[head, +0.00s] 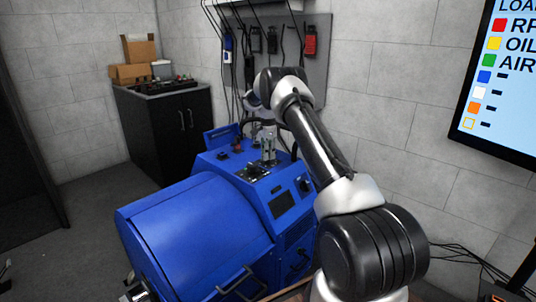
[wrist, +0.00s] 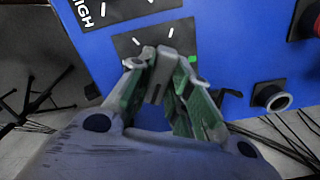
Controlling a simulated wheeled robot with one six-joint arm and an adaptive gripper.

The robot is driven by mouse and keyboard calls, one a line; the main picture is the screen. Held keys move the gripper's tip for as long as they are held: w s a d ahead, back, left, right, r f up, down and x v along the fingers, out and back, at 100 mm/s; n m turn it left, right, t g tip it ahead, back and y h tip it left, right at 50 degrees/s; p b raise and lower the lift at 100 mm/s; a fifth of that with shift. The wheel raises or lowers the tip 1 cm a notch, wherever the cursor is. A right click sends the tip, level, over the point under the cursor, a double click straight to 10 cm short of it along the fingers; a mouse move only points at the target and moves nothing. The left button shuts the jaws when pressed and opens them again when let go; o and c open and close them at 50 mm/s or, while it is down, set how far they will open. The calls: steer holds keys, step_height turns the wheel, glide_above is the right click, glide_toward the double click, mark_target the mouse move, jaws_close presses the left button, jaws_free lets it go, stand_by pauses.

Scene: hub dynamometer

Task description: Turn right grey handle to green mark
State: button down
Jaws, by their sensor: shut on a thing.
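My gripper (wrist: 158,66) is shut on the grey handle (wrist: 156,90), which shows as a short grey piece between the fingers. The fingers hide most of the handle, so its exact pointing direction is hard to tell. The handle sits on a black dial plate (wrist: 128,45) with white tick marks on the blue panel. The green mark (wrist: 193,59) shows just right of the fingertips at the edge of the plate. In the head view my gripper (head: 268,153) reaches down onto the top of the blue machine.
Another black plate (wrist: 120,8) marked HIGH lies at upper left in the wrist view. A round black knob with a grey rim (wrist: 271,97) and a red part (wrist: 316,18) are at right. The blue dynamometer (head: 190,225) fills the middle; a black cabinet (head: 160,130) stands behind left.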

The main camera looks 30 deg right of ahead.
steer(key=shift+n, duration=0.3)
steer(key=n, duration=0.5)
steer(key=shift+n, duration=0.3)
steer(key=n, duration=1.1)
steer(key=shift+n, duration=0.4)
steer(key=n, duration=0.5)
steer(key=shift+n, duration=0.4)
steer(key=c, duration=1.3)
jaws_free()
